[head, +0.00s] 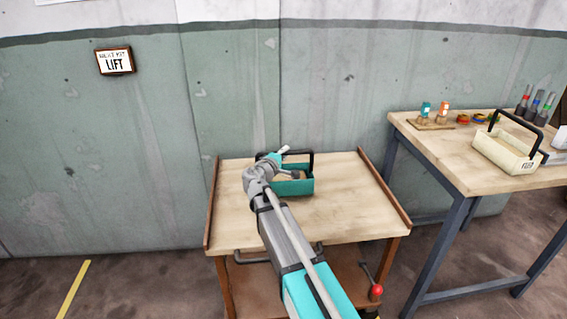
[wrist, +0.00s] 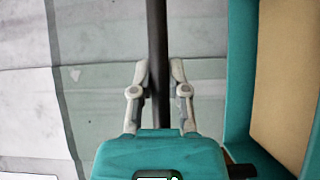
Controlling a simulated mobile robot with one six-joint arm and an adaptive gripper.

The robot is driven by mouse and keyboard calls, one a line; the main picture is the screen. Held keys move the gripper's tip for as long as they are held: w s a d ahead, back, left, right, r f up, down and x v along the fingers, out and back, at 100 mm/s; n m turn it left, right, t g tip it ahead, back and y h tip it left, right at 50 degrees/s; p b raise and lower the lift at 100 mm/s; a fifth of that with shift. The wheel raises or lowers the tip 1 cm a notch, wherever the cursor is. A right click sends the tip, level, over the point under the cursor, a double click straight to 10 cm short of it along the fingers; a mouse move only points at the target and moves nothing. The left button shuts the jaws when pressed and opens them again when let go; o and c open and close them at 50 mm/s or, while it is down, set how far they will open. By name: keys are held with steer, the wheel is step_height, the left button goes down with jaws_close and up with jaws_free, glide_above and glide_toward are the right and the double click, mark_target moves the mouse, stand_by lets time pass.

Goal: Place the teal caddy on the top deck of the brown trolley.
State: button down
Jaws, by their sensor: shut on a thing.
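The teal caddy (head: 297,187) has a dark handle and appears over the top deck of the brown trolley (head: 335,215). I cannot tell whether its base touches the deck. My arm hides its left part in the head view. In the wrist view, my gripper (wrist: 158,72) is shut on the dark handle bar (wrist: 156,30), one finger on each side. The caddy's teal wall (wrist: 238,70) and pale inside show at the right of that view.
The deck is otherwise bare, with raised brown side rails. A workbench (head: 450,155) at the right bears a cream caddy (head: 505,152), bottles and several tools. A lever with a red knob (head: 377,290) is at the trolley's front right. A LIFT sign (head: 115,61) hangs on the wall.

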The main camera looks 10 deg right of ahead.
mark_target(285, 177)
steer(key=shift+w+f+b, duration=0.25)
steer(key=shift+f+b, duration=0.05)
steer(key=shift+f, duration=0.1)
steer(key=shift+f+b, duration=1.4)
steer(key=shift+f, duration=0.15)
steer(key=c, duration=0.6)
jaws_free()
steer(key=shift+c, duration=0.2)
steer(key=shift+r, duration=0.2)
steer(key=v, duration=1.2)
